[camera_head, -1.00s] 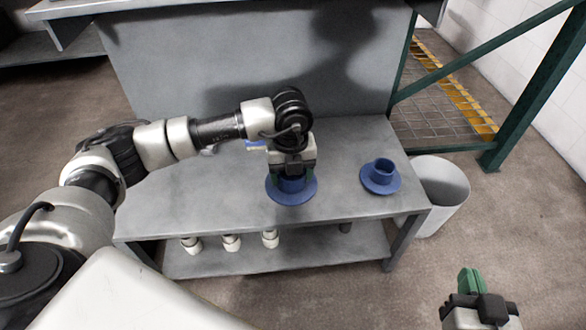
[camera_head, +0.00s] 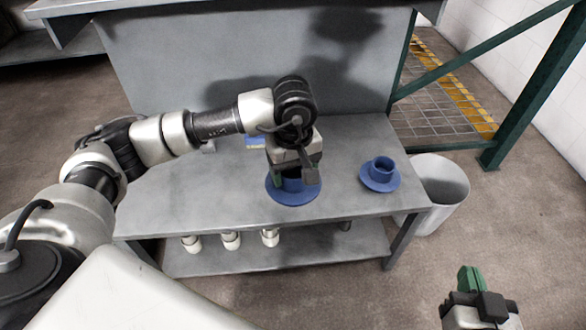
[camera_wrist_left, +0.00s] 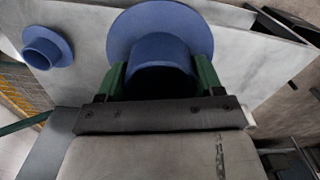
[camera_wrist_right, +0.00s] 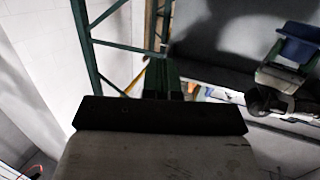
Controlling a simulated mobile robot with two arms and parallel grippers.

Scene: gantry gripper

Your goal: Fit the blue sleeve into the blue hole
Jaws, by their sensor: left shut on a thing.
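A blue flanged sleeve (camera_head: 292,190) is at my left gripper (camera_head: 297,179), over the front middle of the grey table. In the left wrist view its short tube (camera_wrist_left: 160,65) sits between the green fingers, which are shut on it. Its wide round flange (camera_wrist_left: 122,35) faces the table. I cannot tell whether the flange touches the tabletop. A second blue flanged sleeve (camera_head: 380,175) stands upright at the table's right end, apart from the gripper. My right gripper (camera_head: 472,280) is empty and its fingers look shut, off the table at lower right. No blue hole is clearly visible.
The grey table (camera_head: 215,190) has free top to the left of the gripper. A small blue and white item (camera_head: 255,142) lies behind it, partly hidden. Several white parts (camera_head: 231,241) are on the lower shelf. A white bin (camera_head: 440,190) and green frame (camera_head: 535,90) stand right.

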